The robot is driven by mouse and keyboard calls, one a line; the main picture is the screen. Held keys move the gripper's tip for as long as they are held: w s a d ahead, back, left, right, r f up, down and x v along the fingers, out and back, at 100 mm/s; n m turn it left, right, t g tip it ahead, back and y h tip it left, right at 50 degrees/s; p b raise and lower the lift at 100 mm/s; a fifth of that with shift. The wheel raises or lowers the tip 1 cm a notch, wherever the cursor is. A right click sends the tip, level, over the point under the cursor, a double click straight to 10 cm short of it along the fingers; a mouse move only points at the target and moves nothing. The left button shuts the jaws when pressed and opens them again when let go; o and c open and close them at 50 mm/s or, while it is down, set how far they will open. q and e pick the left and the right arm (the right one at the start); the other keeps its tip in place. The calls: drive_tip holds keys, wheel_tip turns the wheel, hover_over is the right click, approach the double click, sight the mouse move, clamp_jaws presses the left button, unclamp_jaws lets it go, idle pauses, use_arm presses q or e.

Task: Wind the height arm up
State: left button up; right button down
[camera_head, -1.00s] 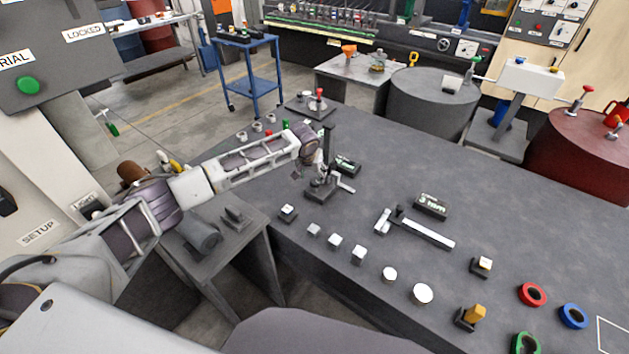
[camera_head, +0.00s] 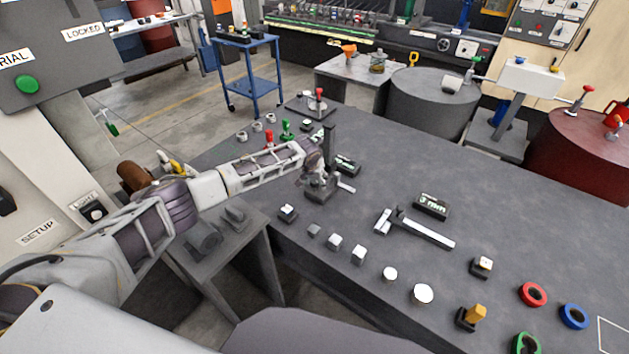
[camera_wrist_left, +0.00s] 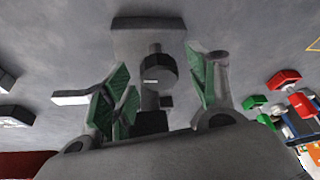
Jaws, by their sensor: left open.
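The height gauge stands on the dark bench, with a dark upright post (camera_head: 329,140), a dark base and a light arm (camera_head: 346,187) reaching out to the right. My left gripper (camera_head: 316,180) is at the gauge's near side, low beside the post, and hides part of the base. In the left wrist view its green-padded fingers (camera_wrist_left: 160,92) are open, with a dark round knob (camera_wrist_left: 160,67) of the gauge between them. The light arm (camera_wrist_left: 75,98) also shows there, beyond the left finger. I cannot tell whether either finger touches the knob.
A dark block with a display (camera_head: 347,164) stands right behind the gauge. A small dark block with a light top (camera_head: 287,213) and several light pieces line the near bench edge. A T-shaped metal tool (camera_head: 425,232) lies to the right.

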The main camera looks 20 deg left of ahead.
use_arm(q)
drive_tip(key=c, duration=1)
